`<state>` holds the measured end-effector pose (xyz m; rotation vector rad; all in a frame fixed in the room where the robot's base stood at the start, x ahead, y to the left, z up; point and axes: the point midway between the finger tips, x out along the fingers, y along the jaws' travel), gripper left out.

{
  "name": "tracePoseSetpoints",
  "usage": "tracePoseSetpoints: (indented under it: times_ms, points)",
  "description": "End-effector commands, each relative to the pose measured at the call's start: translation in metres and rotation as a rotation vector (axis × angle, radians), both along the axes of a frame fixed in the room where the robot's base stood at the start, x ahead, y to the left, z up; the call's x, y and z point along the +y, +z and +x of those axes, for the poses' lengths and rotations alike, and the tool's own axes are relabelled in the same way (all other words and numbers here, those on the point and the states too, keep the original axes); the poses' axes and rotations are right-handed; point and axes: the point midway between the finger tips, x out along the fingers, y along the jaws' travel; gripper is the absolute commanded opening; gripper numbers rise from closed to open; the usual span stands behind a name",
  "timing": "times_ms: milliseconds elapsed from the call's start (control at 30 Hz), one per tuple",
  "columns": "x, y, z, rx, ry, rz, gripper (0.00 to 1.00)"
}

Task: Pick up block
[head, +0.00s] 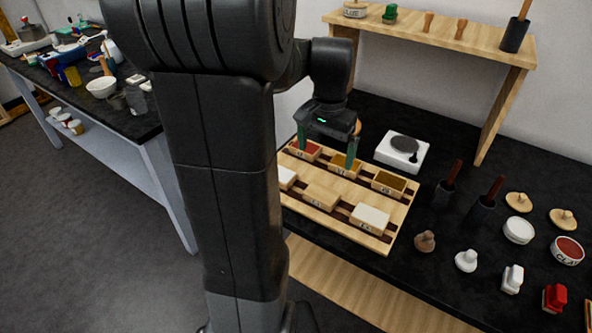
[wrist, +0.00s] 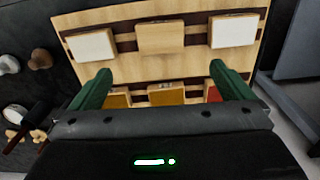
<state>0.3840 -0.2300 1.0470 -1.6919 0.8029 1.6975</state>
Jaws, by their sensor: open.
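Several small blocks sit in two rows on a wooden rack. In the far row are a red block (head: 306,148), an ochre block (head: 345,166) and a brownish block (head: 389,182). In the near row are a white block (head: 287,177), a tan block (head: 322,196) and another white block (head: 370,217). My gripper (head: 327,150) is open and empty over the far row, around the red and ochre blocks. In the wrist view my gripper (wrist: 160,74) has green fingers spread wide, the tan block (wrist: 160,36) beyond them. The gripper body partly hides the far-row blocks there.
The rack (head: 398,226) lies on a black table. A white scale (head: 402,151) stands behind it. Dark pots with handles (head: 444,193), stamps and small tins stand to the right. A wooden shelf (head: 420,30) spans the back. A cluttered table (head: 130,120) is at left.

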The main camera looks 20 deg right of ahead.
Motion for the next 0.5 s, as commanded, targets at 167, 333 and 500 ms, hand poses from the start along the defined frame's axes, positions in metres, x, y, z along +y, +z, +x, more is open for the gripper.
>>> tracePoseSetpoints:
  times_ms: [167, 333, 500]
  points:
    - [-0.002, -0.020, 0.001, 0.004, -0.008, 0.002, 1.00]
    - [-0.002, -0.055, 0.000, 0.005, -0.007, 0.003, 1.00]
    - [-0.002, -0.079, 0.000, 0.003, -0.007, 0.002, 1.00]
